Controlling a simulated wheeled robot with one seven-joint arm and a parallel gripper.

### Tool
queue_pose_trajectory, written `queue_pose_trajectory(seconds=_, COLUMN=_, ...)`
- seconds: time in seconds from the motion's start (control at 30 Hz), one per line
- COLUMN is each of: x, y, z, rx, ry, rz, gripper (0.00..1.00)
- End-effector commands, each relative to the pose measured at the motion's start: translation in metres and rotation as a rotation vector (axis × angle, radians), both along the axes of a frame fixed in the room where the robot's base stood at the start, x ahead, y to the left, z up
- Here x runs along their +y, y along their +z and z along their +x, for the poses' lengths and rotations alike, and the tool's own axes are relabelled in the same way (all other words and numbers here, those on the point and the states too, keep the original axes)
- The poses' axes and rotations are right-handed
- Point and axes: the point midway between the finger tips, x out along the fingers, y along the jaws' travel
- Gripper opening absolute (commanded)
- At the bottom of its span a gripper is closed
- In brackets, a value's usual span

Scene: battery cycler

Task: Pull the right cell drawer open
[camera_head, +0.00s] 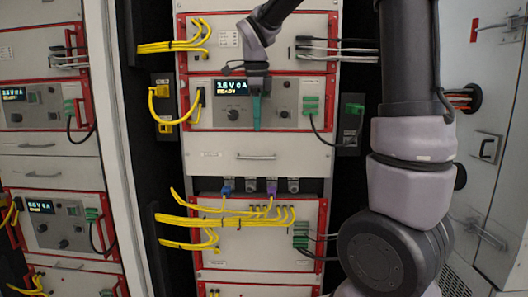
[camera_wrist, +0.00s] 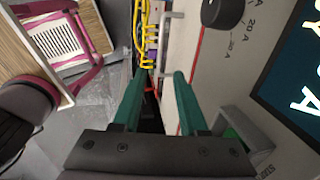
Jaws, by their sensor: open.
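The right rack's pale drawer front (camera_head: 215,161) sits below an instrument panel with a lit display. A pale bar (camera_wrist: 166,30) beyond the fingertips looks like the handle, but I cannot be sure.
Yellow cables (camera_head: 235,220) and plugs hang below the drawer. A yellow cable loop (camera_head: 180,121) is at the panel's left, and a dark cable (camera_head: 322,136) at its right. A left rack has another drawer handle (camera_head: 37,145). A knob (camera_wrist: 225,12) protrudes beside my gripper.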

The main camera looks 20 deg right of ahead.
Motion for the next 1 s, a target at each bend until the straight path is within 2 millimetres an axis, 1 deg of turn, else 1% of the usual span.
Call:
queue_pose_trajectory(seconds=0.17, x=-0.002, y=-0.029, z=0.004, rx=0.004, ry=0.001, rz=-0.001, gripper=0.42)
queue_pose_trajectory(seconds=0.3, x=-0.004, y=-0.056, z=0.009, rx=0.005, ry=0.002, rz=-0.001, gripper=0.42)
queue_pose_trajectory(seconds=0.4, x=-0.005, y=-0.073, z=0.012, rx=0.005, ry=0.002, rz=-0.001, gripper=0.42)
queue_pose_trajectory(seconds=0.5, x=-0.006, y=-0.086, z=0.015, rx=0.003, ry=0.003, rz=0.0, gripper=0.42)
queue_pose_trajectory(seconds=0.6, x=-0.007, y=-0.095, z=0.017, rx=0.002, ry=0.003, rz=0.0, gripper=0.42)
queue_pose_trajectory(seconds=0.7, x=-0.007, y=-0.099, z=0.018, rx=0.001, ry=0.001, rz=0.001, gripper=0.42)
queue_pose_trajectory(seconds=0.97, x=-0.007, y=-0.1, z=0.018, rx=0.0, ry=0.002, rz=0.001, gripper=0.42)
queue_pose_trajectory(seconds=1.0, x=-0.007, y=-0.1, z=0.018, rx=0.0, ry=0.002, rz=0.001, gripper=0.31)
